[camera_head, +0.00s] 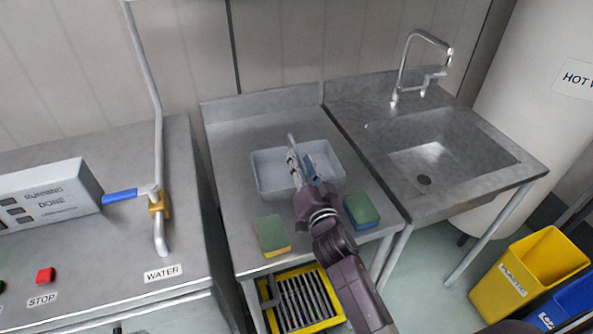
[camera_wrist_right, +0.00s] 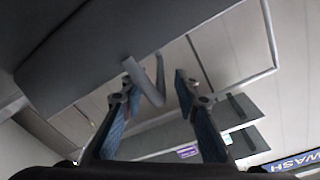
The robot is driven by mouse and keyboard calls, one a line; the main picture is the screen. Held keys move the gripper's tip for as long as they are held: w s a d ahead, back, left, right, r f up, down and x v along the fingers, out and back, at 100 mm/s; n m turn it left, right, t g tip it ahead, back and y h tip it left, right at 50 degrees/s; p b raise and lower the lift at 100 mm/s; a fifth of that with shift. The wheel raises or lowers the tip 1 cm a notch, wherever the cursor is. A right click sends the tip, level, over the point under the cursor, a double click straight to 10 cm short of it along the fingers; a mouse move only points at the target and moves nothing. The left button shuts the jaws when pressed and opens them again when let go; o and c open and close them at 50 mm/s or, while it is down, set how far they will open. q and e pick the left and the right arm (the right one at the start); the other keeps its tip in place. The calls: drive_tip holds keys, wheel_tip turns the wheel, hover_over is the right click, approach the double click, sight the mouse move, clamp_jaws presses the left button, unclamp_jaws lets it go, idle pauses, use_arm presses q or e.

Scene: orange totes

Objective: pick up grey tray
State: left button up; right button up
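The grey tray (camera_head: 268,186) is a light grey, rectangular, open tub on the left part of the steel counter, near the wall. My right gripper (camera_head: 300,158) reaches in from the front and overlaps the middle of the tray in the head view. Its height above the tray floor is hard to judge. In the right wrist view, the right gripper (camera_wrist_right: 158,88) has its two fingers spread apart. A pale bent piece shows between them, and I cannot tell what it is. No grip on the tray rim is visible. My left gripper is not in view.
A sink (camera_head: 440,160) with a tap (camera_head: 402,75) is on the right. A yellow rack (camera_head: 327,316) sits below. A control panel (camera_head: 48,196) and pipe (camera_head: 158,130) stand left.

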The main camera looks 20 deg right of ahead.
sight(296, 148)
drive_tip(key=w, duration=0.5)
drive_tip(key=shift+d, duration=0.15)
drive_tip(key=shift+s, duration=0.15)
clamp_jaws()
